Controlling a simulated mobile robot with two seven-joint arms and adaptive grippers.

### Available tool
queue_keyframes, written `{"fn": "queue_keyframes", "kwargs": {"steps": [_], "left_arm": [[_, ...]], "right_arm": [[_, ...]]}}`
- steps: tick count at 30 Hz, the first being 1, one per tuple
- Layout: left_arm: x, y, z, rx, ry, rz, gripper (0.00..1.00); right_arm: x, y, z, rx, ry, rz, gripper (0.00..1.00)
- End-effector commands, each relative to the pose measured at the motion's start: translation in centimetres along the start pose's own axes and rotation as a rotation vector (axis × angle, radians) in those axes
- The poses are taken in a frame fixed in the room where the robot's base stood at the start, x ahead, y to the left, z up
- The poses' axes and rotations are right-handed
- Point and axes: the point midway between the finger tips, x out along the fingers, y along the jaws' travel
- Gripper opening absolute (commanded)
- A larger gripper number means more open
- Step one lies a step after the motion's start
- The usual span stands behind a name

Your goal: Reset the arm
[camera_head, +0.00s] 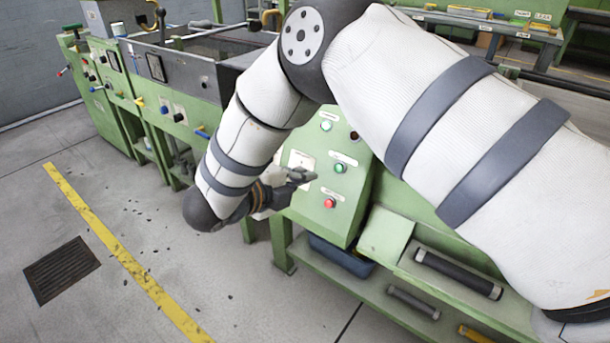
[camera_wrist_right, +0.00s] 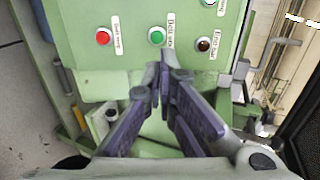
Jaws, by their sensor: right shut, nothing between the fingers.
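My right arm reaches in from the right in the head view and bends down to the right gripper (camera_head: 308,176). The gripper is close to the green control panel (camera_head: 320,218); I cannot tell whether it touches it. In the right wrist view the right gripper (camera_wrist_right: 164,75) has its fingertips together with nothing between them. They point toward the panel (camera_wrist_right: 80,70), just below a green button (camera_wrist_right: 156,36). A red button (camera_wrist_right: 103,36) is to the left and a dark button (camera_wrist_right: 204,44) to the right. My left gripper is not in view.
Green machines (camera_head: 118,105) line the back left. A lower shelf (camera_head: 360,290) holds a blue bin (camera_head: 341,257) and dark rollers (camera_head: 458,273). The floor at the left is open, with a yellow line (camera_head: 125,255) and a dark grate (camera_head: 61,270).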

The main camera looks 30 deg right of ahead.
Motion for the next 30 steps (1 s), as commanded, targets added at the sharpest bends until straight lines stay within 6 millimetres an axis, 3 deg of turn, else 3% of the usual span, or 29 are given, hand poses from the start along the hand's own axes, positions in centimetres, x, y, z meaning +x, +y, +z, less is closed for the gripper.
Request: {"fn": "queue_keyframes", "kwargs": {"steps": [16, 19, 20, 23, 24, 26, 27, 29, 30], "left_arm": [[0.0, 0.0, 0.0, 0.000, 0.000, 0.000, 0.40], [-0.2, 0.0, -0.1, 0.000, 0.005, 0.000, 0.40], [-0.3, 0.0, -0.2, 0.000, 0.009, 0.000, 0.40], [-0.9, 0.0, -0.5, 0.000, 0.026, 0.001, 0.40], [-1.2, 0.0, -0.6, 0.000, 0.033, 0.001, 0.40], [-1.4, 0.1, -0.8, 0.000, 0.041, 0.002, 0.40], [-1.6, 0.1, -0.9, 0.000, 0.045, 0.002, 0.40], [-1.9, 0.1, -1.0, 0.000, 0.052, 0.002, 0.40], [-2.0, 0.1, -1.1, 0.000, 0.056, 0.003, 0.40]], "right_arm": [[0.0, 0.0, 0.0, -0.001, -0.001, 0.000, 0.00], [0.8, 1.4, -0.3, -0.125, -0.057, 0.002, 0.00], [1.4, 2.7, -0.6, -0.230, -0.103, 0.006, 0.00], [2.8, 10.1, -3.6, -0.767, -0.343, 0.055, 0.00], [2.7, 13.4, -5.7, -0.990, -0.451, 0.089, 0.00], [2.0, 17.9, -9.6, -1.284, -0.607, 0.150, 0.00], [1.1, 20.4, -12.6, -1.456, -0.709, 0.194, 0.00], [-0.5, 23.6, -17.4, -1.686, -0.865, 0.267, 0.00], [-1.8, 25.1, -20.8, -1.821, -0.972, 0.319, 0.00]]}}
